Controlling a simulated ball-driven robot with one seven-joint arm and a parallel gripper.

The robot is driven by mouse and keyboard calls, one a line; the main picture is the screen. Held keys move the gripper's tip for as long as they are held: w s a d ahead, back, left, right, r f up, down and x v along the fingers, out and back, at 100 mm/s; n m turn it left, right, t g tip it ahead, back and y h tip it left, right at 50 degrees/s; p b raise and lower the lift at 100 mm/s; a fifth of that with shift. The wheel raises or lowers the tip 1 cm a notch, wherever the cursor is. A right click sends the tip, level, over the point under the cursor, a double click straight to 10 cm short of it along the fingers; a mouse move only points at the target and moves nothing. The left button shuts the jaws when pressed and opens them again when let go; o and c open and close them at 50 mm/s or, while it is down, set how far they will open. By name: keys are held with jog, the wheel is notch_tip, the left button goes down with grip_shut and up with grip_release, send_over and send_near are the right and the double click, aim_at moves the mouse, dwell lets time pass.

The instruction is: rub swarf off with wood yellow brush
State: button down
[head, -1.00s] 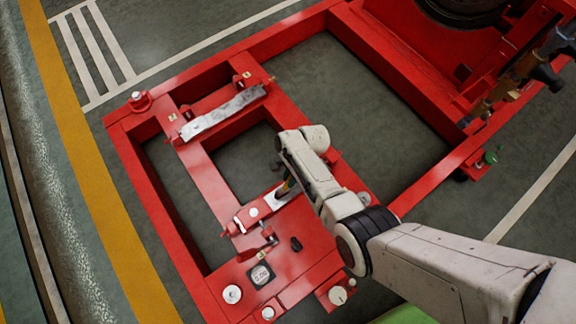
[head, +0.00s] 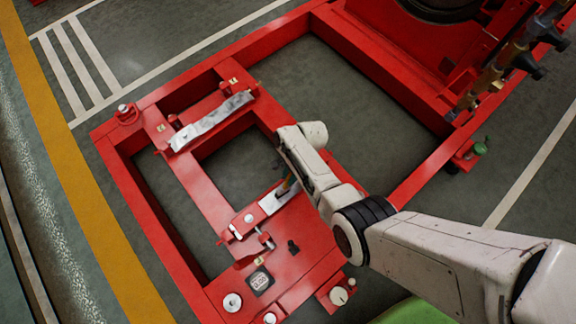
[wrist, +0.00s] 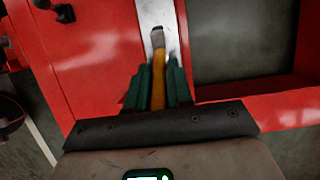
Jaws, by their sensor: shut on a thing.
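The wood yellow brush (wrist: 159,88) is held between the green fingers of my gripper (wrist: 160,92), its yellow handle running away from the palm. Its dark head (wrist: 157,38) is over or on a pale metal strip (wrist: 152,14); I cannot tell if it touches. In the head view my gripper (head: 287,183) is mostly hidden by my arm, above the near metal strip (head: 272,204) on the red frame. I cannot make out swarf clearly; a few pale and dark marks show on the strip beside the brush head.
A second metal strip (head: 210,121) lies farther back on the red frame (head: 219,186). A small gauge (head: 260,281), a white round cap (head: 232,302) and a black fitting (head: 293,247) are near. The frame has open gaps down to the floor. Red machinery rises at upper right.

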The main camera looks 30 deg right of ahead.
jog(key=shift+w+d+f, duration=0.1)
jog(key=shift+d, duration=0.7)
jog(key=shift+s+a+p, duration=0.2)
jog(key=shift+a+p, duration=0.35)
jog(key=shift+a, duration=0.6)
jog(key=shift+s+a+p, duration=0.2)
jog(key=shift+a+p, duration=0.35)
jog(key=shift+a, duration=0.55)
dwell(1.7)
jog(key=shift+a, duration=0.15)
jog(key=shift+s+a+p, duration=0.15)
jog(key=shift+a+p, duration=0.05)
jog(key=shift+a, duration=0.5)
jog(key=shift+s+a+p, duration=0.15)
jog(key=shift+a+p, duration=0.05)
jog(key=shift+a, duration=0.45)
jog(key=shift+d, duration=0.1)
